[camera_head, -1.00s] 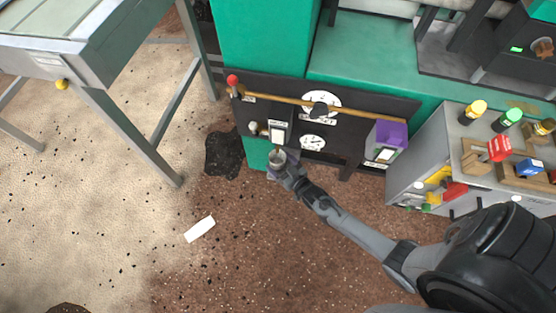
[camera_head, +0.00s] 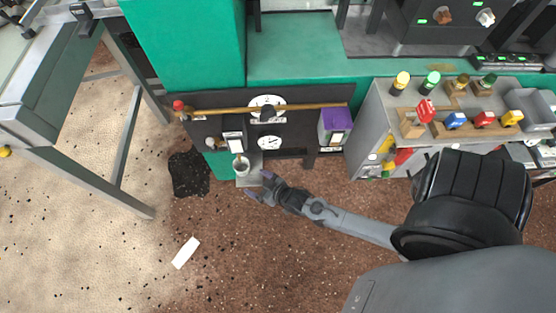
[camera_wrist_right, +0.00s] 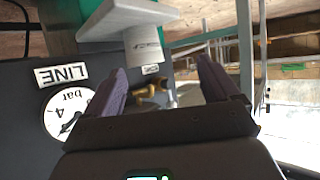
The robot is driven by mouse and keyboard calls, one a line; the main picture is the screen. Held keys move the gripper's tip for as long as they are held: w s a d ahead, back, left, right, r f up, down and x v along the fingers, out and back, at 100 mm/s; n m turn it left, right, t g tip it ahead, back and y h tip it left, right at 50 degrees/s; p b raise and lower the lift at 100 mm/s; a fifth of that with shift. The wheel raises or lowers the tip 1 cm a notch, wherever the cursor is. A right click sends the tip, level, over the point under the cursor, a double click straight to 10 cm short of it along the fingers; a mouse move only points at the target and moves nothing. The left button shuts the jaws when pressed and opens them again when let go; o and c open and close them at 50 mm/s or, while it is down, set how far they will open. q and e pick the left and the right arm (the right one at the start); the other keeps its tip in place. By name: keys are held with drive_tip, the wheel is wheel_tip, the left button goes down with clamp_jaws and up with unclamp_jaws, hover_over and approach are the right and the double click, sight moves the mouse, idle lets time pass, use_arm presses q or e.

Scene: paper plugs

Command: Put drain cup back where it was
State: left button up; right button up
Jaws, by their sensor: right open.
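The drain cup (camera_head: 241,166) is a small grey cup standing on a small pale shelf (camera_head: 249,181) on the front of the dark gauge panel. In the right wrist view, which is upside down, the cup (camera_wrist_right: 143,46) stands upright on the shelf (camera_wrist_right: 128,17). My right gripper (camera_head: 260,185) is open and empty, just in front of the shelf and apart from the cup. Its purple-grey fingers (camera_wrist_right: 166,85) show in the wrist view with a gap between them. A brass valve (camera_wrist_right: 150,87) appears beyond the fingers. My left gripper is not in view.
The dark panel (camera_head: 290,163) carries two round gauges, a long wooden lever (camera_head: 310,107) and a purple box (camera_head: 335,123). A grey console (camera_head: 385,110) with coloured knobs stands at right. A dark stain (camera_head: 188,173) and white paper (camera_head: 185,252) lie on the open floor.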

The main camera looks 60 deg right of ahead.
drive_tip(key=s+a+r+n+g, duration=0.1)
drive_tip(key=s+a+r+g, duration=0.2)
drive_tip(key=s+r, duration=0.3)
drive_tip(key=s+a+r+n+g, duration=0.1)
drive_tip(key=s+a+r+g, duration=0.3)
drive_tip(key=r, duration=0.7)
drive_tip(key=s+g, duration=0.2)
drive_tip(key=s, duration=0.1)
drive_tip(key=shift+s+r+n+y, duration=0.3)
drive_tip(key=shift+r+y, duration=0.05)
drive_tip(key=shift+y, duration=0.05)
wheel_tip(320, 180, up, 56)
drive_tip(key=p, duration=5.6)
drive_tip(key=shift+d+f, duration=0.1)
